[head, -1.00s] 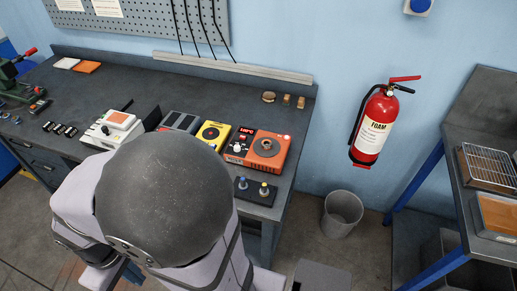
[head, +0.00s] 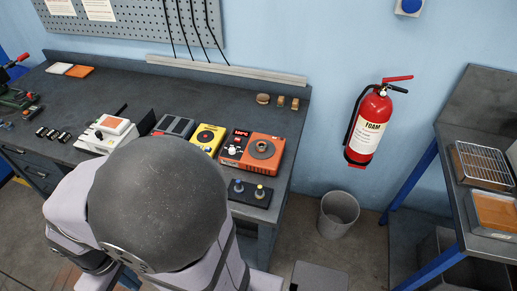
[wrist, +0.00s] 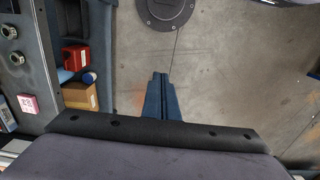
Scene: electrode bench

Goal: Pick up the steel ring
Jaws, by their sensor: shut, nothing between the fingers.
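A small ring-like piece (head: 262,147) sits at the middle of the dark round plate on the orange unit (head: 278,145) in the head view. It may be the steel ring; it is too small to tell its material. My gripper (wrist: 160,75) shows in the wrist view with its blue fingers shut together and nothing between them. It hangs over bare floor, away from the bench top. No ring shows in the wrist view. In the head view my own arm hides the gripper.
A yellow unit (head: 208,138) and a black block with two knobs (head: 250,193) stand near the orange unit. The wrist view shows a red box (wrist: 75,56) and a cardboard box (wrist: 80,96) at left. Floor (wrist: 235,75) is clear below the gripper.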

